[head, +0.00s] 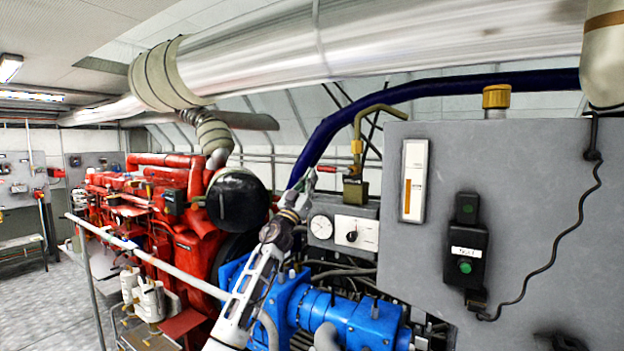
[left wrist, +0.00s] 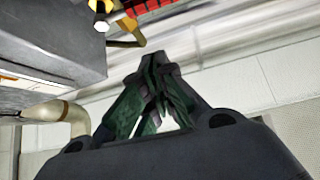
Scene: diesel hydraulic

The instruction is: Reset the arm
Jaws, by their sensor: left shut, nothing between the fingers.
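My left arm comes up from the bottom of the head view. Its gripper (head: 308,180) is raised in front of the dark blue hose and to the left of the gauge panel. In the left wrist view the gripper's fingers (left wrist: 155,62) meet at the tips, with nothing between them. Whether the gripper touches the hose cannot be told. My right gripper shows in neither view.
A grey cabinet (head: 400,285) with a green-button box (head: 467,245) fills the right. Blue machinery (head: 345,318) lies below the gauge panel (head: 340,230). A red engine (head: 190,250) and a handrail (head: 165,260) are at left. A dark blue hose (head: 440,88) arches overhead.

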